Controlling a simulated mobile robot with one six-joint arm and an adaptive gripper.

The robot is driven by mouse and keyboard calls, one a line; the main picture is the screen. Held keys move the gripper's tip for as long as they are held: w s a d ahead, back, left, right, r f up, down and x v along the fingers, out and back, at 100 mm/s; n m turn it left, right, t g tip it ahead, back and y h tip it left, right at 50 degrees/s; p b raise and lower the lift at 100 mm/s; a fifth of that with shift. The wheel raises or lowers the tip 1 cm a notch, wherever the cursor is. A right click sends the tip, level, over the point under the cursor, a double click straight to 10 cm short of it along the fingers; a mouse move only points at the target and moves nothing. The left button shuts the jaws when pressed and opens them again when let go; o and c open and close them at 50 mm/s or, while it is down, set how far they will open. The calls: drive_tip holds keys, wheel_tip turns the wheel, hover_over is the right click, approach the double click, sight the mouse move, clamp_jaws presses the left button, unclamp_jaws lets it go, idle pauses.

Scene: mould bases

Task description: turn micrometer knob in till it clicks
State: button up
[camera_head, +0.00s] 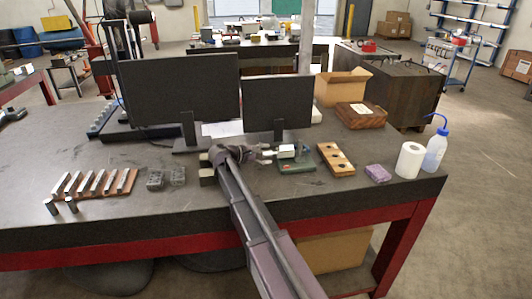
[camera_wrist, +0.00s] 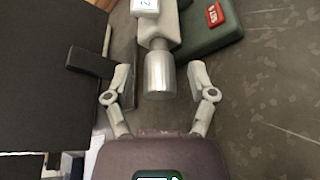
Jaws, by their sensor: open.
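The micrometer (camera_head: 287,151) sits on a green base (camera_head: 296,167) on the workbench; a white display shows on its body in the wrist view. Its smooth silver knob (camera_wrist: 159,76) points toward my gripper in the wrist view. My gripper (camera_wrist: 158,72) is open, with one finger on each side of the knob and a visible gap on both sides. In the head view my gripper (camera_head: 264,153) is at the micrometer's left end, and the knob is too small there to make out clearly.
Two monitors (camera_head: 183,93) (camera_head: 278,104) stand close behind the arm. A wooden block with holes (camera_head: 336,159), a purple cloth (camera_head: 377,173), a paper roll (camera_head: 409,160) and a bottle (camera_head: 435,150) are to the right. Metal blocks (camera_head: 155,179) lie left. The bench front right is clear.

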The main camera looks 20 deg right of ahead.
drive_tip(key=p+v, duration=0.1)
drive_tip(key=v, duration=0.6)
drive_tip(key=p+v, duration=0.2)
drive_tip(key=v, duration=0.4)
drive_tip(key=shift+s+a+f, duration=0.1)
drive_tip(key=shift+s+a, duration=0.05)
drive_tip(key=shift+a, duration=0.3)
drive_tip(key=shift+s+f+m+t+b, duration=0.1)
drive_tip(key=shift+f+m+t+b, duration=0.15)
drive_tip(key=shift+m+b, duration=0.25)
drive_tip(key=b+x, duration=0.1)
drive_tip(key=x, duration=0.3)
drive_tip(key=b+x, duration=0.1)
drive_tip(key=x, duration=0.4)
drive_tip(key=b+x, duration=0.1)
drive_tip(key=x, duration=0.4)
drive_tip(key=shift+r, duration=0.3)
drive_tip(key=shift+m+t+h+b, duration=0.35)
drive_tip(key=shift+m+h+b, duration=0.15)
drive_tip(key=shift+m+b, duration=0.3)
drive_tip(key=shift+m, duration=0.4)
drive_tip(key=shift+r, duration=0.2)
drive_tip(key=shift+n+p, duration=0.35)
drive_tip(key=shift+n, duration=0.05)
